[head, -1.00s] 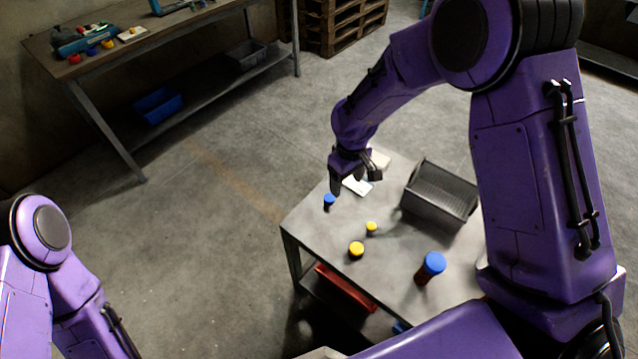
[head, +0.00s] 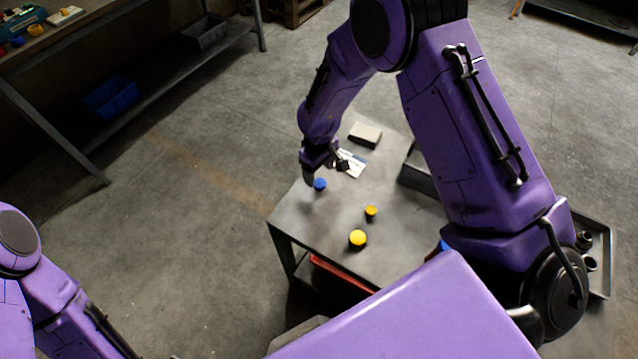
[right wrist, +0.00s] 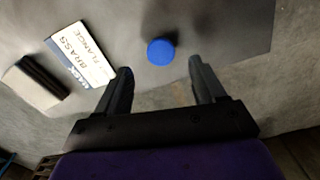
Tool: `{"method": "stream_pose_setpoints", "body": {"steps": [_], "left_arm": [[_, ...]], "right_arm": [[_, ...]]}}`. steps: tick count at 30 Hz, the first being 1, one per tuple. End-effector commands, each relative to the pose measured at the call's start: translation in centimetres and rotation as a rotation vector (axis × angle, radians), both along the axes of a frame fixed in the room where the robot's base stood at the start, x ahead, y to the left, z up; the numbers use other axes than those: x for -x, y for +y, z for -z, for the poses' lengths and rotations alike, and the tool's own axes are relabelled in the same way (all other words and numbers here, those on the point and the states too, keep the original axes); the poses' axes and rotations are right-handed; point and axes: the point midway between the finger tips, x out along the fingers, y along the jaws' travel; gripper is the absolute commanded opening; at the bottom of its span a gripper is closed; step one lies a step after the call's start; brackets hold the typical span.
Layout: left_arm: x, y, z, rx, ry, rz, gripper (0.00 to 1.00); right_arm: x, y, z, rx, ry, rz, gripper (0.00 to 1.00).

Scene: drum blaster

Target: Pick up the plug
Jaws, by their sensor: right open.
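A small round blue plug (head: 320,184) stands on the grey table (head: 330,221) near its left edge. In the right wrist view the blue plug (right wrist: 161,52) lies just beyond the fingertips, in line with the gap between them. My right gripper (head: 325,173) is open and empty, close to the plug. Its two fingers also show apart in the right wrist view (right wrist: 161,68). Two yellow-topped pieces stand nearer on the table, a small one (head: 371,211) and a larger one (head: 358,238). My left gripper is out of view.
A white card (head: 351,163) and a pale block (head: 365,134) lie beyond the plug. A dark bin (head: 416,178) stands at right, partly behind my right arm. A blue-topped piece is mostly hidden by that arm. A workbench (head: 75,38) stands far left.

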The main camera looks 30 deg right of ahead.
Motion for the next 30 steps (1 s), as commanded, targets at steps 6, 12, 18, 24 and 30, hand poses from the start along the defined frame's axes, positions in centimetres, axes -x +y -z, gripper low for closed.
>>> {"method": "stream_pose_setpoints", "body": {"steps": [6, 12, 18, 24, 30], "left_arm": [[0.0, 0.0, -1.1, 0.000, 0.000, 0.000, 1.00], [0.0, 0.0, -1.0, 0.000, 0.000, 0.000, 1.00], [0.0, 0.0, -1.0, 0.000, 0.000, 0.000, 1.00], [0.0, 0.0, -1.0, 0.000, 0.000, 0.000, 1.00], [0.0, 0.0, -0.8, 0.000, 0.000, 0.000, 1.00]], "right_arm": [[0.5, 0.0, 3.6, 0.000, 0.003, 0.001, 0.69], [0.4, 0.0, 4.2, 0.000, -0.001, 0.001, 0.69], [0.4, 0.0, 4.2, 0.000, 0.000, 0.001, 0.27], [0.4, 0.0, 4.2, 0.000, 0.000, 0.001, 0.10], [0.4, 0.0, 3.9, 0.000, 0.000, 0.001, 0.10]]}}
